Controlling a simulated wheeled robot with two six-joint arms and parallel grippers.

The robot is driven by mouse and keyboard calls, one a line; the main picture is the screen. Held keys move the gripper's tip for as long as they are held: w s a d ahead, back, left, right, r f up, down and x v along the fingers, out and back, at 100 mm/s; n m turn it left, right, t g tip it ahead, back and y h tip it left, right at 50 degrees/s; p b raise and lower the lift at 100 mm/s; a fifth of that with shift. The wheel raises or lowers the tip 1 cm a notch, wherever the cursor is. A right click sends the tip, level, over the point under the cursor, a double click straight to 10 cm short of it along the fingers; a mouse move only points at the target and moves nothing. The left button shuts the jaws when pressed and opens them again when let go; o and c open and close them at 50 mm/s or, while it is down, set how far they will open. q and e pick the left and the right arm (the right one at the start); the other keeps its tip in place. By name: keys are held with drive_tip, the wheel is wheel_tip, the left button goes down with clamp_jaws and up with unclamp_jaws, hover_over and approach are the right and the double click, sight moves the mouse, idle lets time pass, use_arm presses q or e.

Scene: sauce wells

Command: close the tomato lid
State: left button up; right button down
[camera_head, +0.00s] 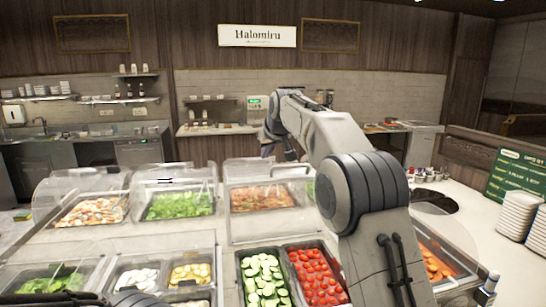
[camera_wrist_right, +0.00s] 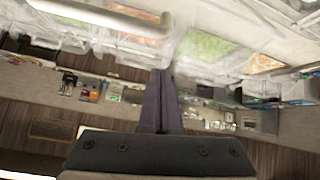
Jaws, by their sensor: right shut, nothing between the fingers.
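The tomato well (camera_head: 320,277), filled with red tomatoes, is in the near row in the head view, right of the cucumber well (camera_head: 264,279). My right forearm and elbow cover its right side. The tomatoes show uncovered; a clear panel stands behind the near wells, but I cannot tell which part of it is the tomato lid. My right gripper (camera_head: 290,152) is far out beyond the wells, partly hidden by its own arm. In the right wrist view its dark fingers (camera_wrist_right: 161,75) are together and empty.
Clear-covered wells of shrimp-coloured food (camera_head: 92,211), greens (camera_head: 180,205) and reddish food (camera_head: 263,197) form the far row. An orange-food well (camera_head: 436,262) is right of my arm.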

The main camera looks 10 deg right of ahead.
drive_tip(key=shift+s+d+f+b, duration=0.1)
drive_tip(key=shift+s+f+b, duration=0.2)
drive_tip(key=shift+s, duration=0.15)
drive_tip(key=shift+s+d+f+b, duration=0.15)
drive_tip(key=shift+s+b, duration=0.1)
drive_tip(key=shift+s, duration=0.15)
drive_tip(key=shift+s+d+f, duration=0.1)
drive_tip(key=shift+s+f, duration=0.15)
drive_tip(key=shift+s, duration=0.2)
drive_tip(key=shift+s+d+f, duration=0.1)
drive_tip(key=shift+s+f, duration=0.15)
drive_tip(key=shift+s, duration=0.2)
